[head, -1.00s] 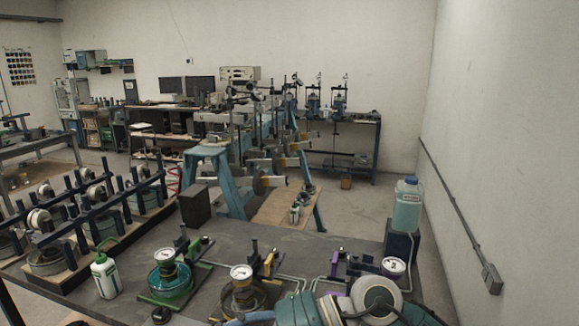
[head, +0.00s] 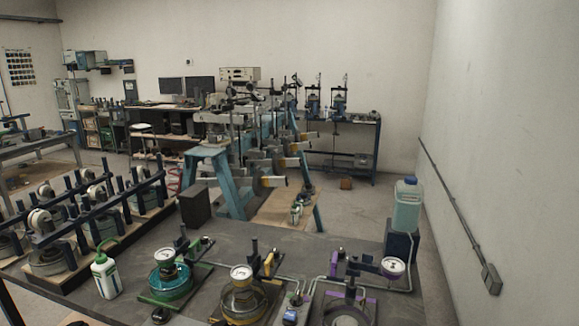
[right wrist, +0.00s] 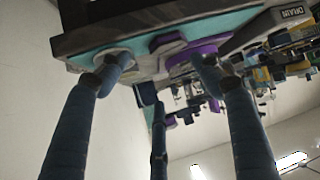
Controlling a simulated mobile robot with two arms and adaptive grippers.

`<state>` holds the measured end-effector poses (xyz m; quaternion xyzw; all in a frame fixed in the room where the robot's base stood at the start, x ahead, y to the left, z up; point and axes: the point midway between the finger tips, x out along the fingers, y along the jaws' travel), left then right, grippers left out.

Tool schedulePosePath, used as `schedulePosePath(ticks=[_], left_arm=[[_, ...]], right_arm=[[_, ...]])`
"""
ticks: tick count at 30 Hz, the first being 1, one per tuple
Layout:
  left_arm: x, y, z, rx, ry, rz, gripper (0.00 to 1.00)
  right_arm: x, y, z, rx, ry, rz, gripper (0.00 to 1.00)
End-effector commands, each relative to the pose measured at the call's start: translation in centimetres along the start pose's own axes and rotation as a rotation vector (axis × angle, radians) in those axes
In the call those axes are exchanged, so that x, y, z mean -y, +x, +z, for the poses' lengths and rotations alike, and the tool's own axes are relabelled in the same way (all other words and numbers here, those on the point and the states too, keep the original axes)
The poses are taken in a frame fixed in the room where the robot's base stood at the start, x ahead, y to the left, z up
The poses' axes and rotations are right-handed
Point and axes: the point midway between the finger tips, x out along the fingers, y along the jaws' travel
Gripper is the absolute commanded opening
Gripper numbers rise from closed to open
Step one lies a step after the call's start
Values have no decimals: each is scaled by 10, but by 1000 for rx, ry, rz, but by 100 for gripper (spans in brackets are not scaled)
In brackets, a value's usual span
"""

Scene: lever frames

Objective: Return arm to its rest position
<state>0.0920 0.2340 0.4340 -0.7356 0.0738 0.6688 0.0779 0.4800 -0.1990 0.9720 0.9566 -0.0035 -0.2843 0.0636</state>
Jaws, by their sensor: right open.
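My right gripper (right wrist: 160,82) shows only in the right wrist view, its dark blue fingers spread apart with nothing between them. Beyond the fingers, a tilted view shows a bench edge and purple parts (right wrist: 192,55). In the head view neither gripper shows. Three lever frames with round dials stand on the near dark bench (head: 225,240): a green one (head: 168,278), a yellow one (head: 245,290) and a purple one (head: 368,265). The lower part of the purple frame is cut off by the picture's bottom edge.
A white and green bottle (head: 105,276) stands at the bench's left. A clear bottle (head: 407,205) sits on a dark blue block (head: 400,247) at the right. Racks with several posts (head: 75,225) stand at left. A wall (head: 505,130) bounds the right side.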

Motion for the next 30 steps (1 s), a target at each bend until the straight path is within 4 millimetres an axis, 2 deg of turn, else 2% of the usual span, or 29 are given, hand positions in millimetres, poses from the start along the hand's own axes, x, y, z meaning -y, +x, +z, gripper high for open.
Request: schedulePosePath(ticks=[1,3,6,12,16,18,23,26,30], left_arm=[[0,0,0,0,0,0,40],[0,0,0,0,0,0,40],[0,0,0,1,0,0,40],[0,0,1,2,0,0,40],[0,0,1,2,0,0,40],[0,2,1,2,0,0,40],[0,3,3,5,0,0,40],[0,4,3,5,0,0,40],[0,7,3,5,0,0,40]], right_arm=[[0,-8,32,95,2,-8,65],[0,-19,68,209,-6,-24,65],[2,-38,110,346,-16,-52,65],[9,-79,174,565,-40,-116,65],[14,-109,206,690,-55,-165,65],[18,-87,221,689,-57,-162,65],[25,-55,256,705,-59,-163,65],[30,-34,284,718,-61,-166,65],[39,-4,339,743,-66,-170,65]])
